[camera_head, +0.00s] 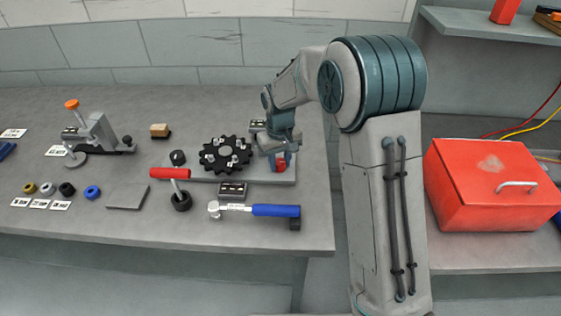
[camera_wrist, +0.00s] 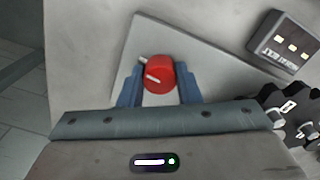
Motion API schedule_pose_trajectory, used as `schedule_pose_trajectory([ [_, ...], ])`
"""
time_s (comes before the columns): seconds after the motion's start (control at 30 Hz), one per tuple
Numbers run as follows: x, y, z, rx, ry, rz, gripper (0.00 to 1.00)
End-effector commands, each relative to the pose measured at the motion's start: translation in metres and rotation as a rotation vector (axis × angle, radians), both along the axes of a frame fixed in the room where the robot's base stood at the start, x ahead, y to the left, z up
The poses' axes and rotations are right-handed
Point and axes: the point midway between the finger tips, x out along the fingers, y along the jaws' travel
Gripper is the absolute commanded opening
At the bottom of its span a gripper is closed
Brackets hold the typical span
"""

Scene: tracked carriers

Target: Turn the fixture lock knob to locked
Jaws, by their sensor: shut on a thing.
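The red lock knob (camera_wrist: 158,76) stands on the grey fixture plate (camera_wrist: 140,40), with a pale pointer line on its top. In the wrist view the line slants from upper left to lower right. My gripper (camera_wrist: 159,88) has its two blue fingers on either side of the knob and is shut on it. In the head view the knob (camera_head: 280,164) shows below my gripper (camera_head: 279,157) at the right end of the plate (camera_head: 215,177). Any lock marking by the knob is too small to read.
A black toothed wheel (camera_head: 226,155) sits on the plate left of my gripper. A small dark label block (camera_wrist: 284,46) is near the knob. A red toolbox (camera_head: 480,190) is at right.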

Motion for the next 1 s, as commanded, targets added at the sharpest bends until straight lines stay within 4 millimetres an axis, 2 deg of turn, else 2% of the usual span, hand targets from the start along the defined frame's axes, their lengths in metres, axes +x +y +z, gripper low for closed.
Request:
schedule_pose_trajectory([
  [0.3, 0.001, 0.0006, 0.0014, 0.002, -0.004, 0.11, 0.08],
  [0.83, 0.001, 0.0007, 0.0016, 0.001, -0.004, 0.13, 0.08],
  [0.87, 0.001, 0.0006, 0.0016, 0.001, -0.004, 0.13, 0.39],
  [0.9, 0.001, 0.0006, 0.0015, 0.001, -0.004, 0.13, 0.5],
  [1.0, 0.0008, 0.0005, 0.0011, 0.001, -0.003, 0.129, 0.52],
])
